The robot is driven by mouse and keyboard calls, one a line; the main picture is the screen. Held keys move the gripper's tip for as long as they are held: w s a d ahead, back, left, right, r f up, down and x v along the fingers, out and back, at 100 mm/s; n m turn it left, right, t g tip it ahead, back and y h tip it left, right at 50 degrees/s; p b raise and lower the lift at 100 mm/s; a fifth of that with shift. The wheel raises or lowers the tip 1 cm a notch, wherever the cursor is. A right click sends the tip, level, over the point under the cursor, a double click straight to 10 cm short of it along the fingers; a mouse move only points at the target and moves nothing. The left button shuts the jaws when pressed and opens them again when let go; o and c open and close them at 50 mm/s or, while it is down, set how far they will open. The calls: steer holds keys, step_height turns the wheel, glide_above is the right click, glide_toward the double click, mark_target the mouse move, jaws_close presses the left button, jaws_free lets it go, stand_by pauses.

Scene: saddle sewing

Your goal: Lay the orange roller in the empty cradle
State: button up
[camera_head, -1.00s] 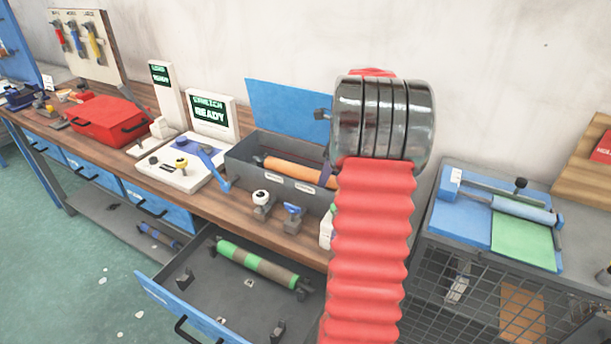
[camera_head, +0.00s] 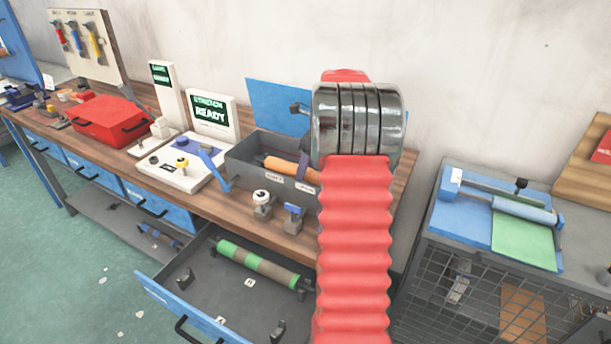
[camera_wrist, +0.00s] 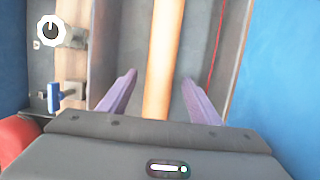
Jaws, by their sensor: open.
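The orange roller (camera_head: 286,168) lies in a grey open box (camera_head: 243,164) with a raised blue lid on the wooden bench. In the wrist view the roller (camera_wrist: 164,50) runs lengthwise between the two purple fingers of my gripper (camera_wrist: 160,85). The fingers are open, one on each side, and I see no contact with it. In the head view my red arm hides the roller's right end and most of the gripper. In the open drawer below, a green and brown roller (camera_head: 258,265) lies across the back. Dark cradle blocks (camera_head: 185,278) stand empty in front of it.
A small white-topped knob (camera_head: 262,197) and a blue clamp (camera_head: 293,212) stand on the bench edge before the box. A white panel with a "READY" screen (camera_head: 210,113) stands left. A mesh cabinet (camera_head: 460,245) stands right. The open drawer (camera_head: 215,300) juts out below.

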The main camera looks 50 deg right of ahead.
steer(key=shift+f, duration=0.55)
jaws_close()
stand_by(0.6)
steer(key=shift+r, duration=0.1)
